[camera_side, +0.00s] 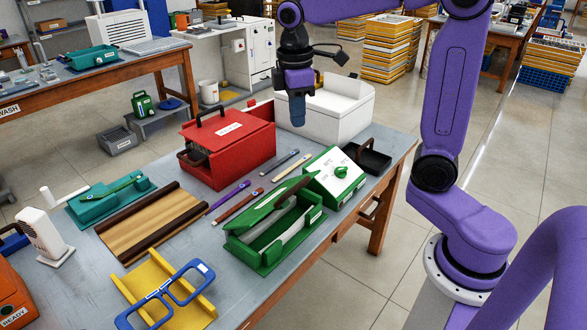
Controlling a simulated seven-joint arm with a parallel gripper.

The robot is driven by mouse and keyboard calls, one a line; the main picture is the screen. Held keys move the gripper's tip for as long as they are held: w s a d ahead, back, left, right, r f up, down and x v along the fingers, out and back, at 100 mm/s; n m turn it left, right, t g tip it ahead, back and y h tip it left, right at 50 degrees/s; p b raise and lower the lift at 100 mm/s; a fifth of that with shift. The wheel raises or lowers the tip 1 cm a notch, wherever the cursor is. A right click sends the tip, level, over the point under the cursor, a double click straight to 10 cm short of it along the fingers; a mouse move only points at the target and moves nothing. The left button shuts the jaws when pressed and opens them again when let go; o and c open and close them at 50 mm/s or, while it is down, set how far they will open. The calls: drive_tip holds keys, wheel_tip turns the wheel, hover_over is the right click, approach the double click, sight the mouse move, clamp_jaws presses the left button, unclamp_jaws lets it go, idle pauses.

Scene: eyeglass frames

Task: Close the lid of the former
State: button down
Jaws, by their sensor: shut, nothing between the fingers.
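My gripper (297,108) points down, shut and empty, above the back of the bench in front of the white box. No label readable here names the former. My gripper is apart from both.
A black tray (371,160) lies at the right edge. Pens and slim tools (237,206) lie between the red box and green device. Blue eyeglass frames (165,294) rest on a yellow stand (143,277) in front.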

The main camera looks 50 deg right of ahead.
drive_tip(key=w+f+m+g, duration=0.45)
drive_tip(key=w+m, duration=0.35)
drive_tip(key=m, duration=0.2)
approach(279, 199)
drive_tip(key=s+d+f, duration=0.2)
drive_tip(key=d+f, duration=0.3)
drive_tip(key=d, duration=0.1)
drive_tip(key=shift+s+d+f+m+g+y, duration=0.25)
drive_tip(key=shift+s+m+g+y, duration=0.1)
drive_tip(key=shift+g+y, duration=0.1)
drive_tip(key=shift+s, duration=0.1)
